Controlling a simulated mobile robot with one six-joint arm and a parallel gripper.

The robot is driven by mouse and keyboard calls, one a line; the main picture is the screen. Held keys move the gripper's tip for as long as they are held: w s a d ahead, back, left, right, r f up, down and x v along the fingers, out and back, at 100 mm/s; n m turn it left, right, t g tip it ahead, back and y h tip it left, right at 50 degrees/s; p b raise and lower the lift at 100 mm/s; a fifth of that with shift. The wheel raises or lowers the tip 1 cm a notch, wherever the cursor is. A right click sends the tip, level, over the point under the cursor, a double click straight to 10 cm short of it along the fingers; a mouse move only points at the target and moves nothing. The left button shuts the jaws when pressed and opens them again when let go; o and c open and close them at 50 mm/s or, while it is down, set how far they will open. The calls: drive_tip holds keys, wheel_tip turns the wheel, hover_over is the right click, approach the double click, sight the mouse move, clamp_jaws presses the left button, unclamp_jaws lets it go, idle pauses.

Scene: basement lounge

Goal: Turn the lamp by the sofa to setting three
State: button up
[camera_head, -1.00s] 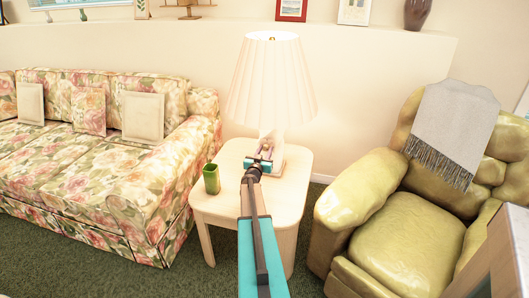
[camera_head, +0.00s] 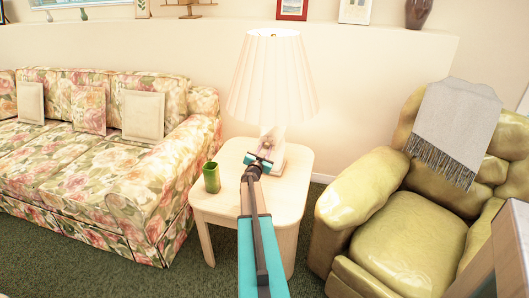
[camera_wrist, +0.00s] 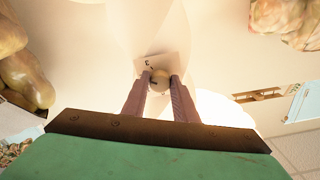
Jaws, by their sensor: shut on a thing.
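The lamp (camera_head: 273,78) has a lit, pleated cream shade and a pale base. It stands on a light wooden side table (camera_head: 294,166) between the sofa and the armchair. My gripper (camera_wrist: 160,84) reaches the front of the lamp base. Its two mauve fingers are shut on a small round knob (camera_wrist: 160,77) in the wrist view. A pale plate (camera_wrist: 172,60) behind the knob bears small dark marks, too small to read surely. The knob's setting cannot be told. In the head view my gripper partly hides the lamp base.
A green cup (camera_head: 211,178) stands on the table, left of my arm. A floral sofa (camera_head: 160,180) is at left. A yellow-green armchair (camera_head: 400,235) with a grey throw (camera_head: 457,125) is at right.

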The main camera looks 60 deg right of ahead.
drive_tip(key=m+b, duration=0.1)
drive_tip(key=m, duration=0.1)
drive_tip(key=m+b, duration=0.1)
drive_tip(key=m, duration=0.1)
drive_tip(key=shift+s+d+f, duration=0.1)
drive_tip(key=shift+s+f, duration=0.05)
drive_tip(key=shift+m+b, duration=0.6)
drive_tip(key=shift+m, duration=0.5)
drive_tip(key=o, duration=1.1)
drive_tip(key=shift+c, duration=0.2)
drive_tip(key=shift+a, duration=0.2)
drive_tip(key=v, duration=1.3)
drive_tip(key=shift+a, duration=0.25)
